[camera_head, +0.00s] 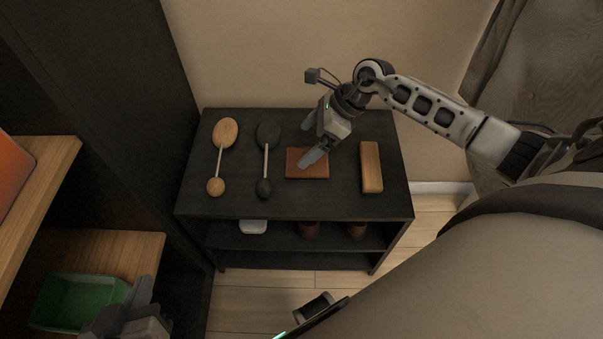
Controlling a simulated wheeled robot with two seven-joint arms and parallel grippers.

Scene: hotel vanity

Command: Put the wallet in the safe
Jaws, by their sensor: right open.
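The brown wallet (296,170) lies flat on the top of the dark shelf unit, near its middle. My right gripper (311,142) is open and empty above the wallet's upper side, with one finger overlapping the wallet in the picture. I cannot tell whether that finger touches it. My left gripper (137,300) is partly in view at the bottom left, beside a green bin, and its jaws are not clear. I cannot make out a safe in this view.
On the dark unit's top (340,203), two spoon-shaped brushes, one wooden (225,132) and one black (268,135), lie left of the wallet. A wooden block (371,167) lies right. The green bin (60,302) stands on a wooden shelf (105,254) at lower left.

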